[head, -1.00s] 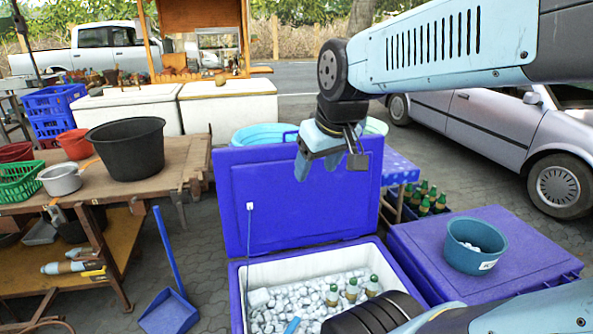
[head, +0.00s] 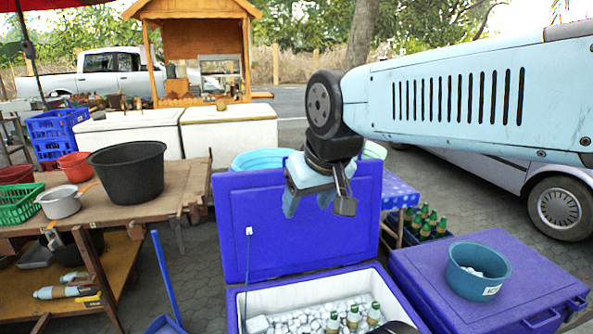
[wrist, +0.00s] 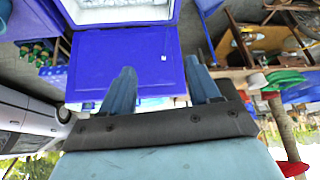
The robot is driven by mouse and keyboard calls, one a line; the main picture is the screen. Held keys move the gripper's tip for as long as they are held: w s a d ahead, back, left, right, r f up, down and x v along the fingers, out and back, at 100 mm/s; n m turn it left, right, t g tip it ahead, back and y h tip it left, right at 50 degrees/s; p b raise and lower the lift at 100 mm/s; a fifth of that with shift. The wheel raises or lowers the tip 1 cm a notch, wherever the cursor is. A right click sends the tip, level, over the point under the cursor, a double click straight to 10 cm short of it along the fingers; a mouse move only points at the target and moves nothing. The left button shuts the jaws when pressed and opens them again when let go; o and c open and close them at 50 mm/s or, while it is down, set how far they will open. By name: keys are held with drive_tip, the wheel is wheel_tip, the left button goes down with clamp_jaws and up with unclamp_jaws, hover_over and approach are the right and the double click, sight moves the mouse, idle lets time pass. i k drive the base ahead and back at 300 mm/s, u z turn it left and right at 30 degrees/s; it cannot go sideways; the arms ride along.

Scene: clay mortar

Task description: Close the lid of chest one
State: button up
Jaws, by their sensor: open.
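My gripper (head: 306,207) hangs in front of the lid's upper part, open and empty, fingers pointing down. The lid also shows in the wrist view (wrist: 125,60) beyond my spread fingers. I cannot tell whether a finger touches the lid. Which chest carries the number one is not readable.
A second blue chest (head: 470,300), shut, stands at the right with a teal bucket (head: 478,270) on it. A wooden table (head: 180,185) with a black tub (head: 128,170) is at the left. A crate of bottles (head: 425,222) stands behind the shut chest.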

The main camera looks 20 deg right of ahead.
sight(314, 238)
drive_tip(key=u, duration=0.2)
drive_tip(key=k, duration=0.95)
drive_tip(key=z, duration=0.7)
drive_tip(key=i, duration=1)
drive_tip(key=u, duration=0.15)
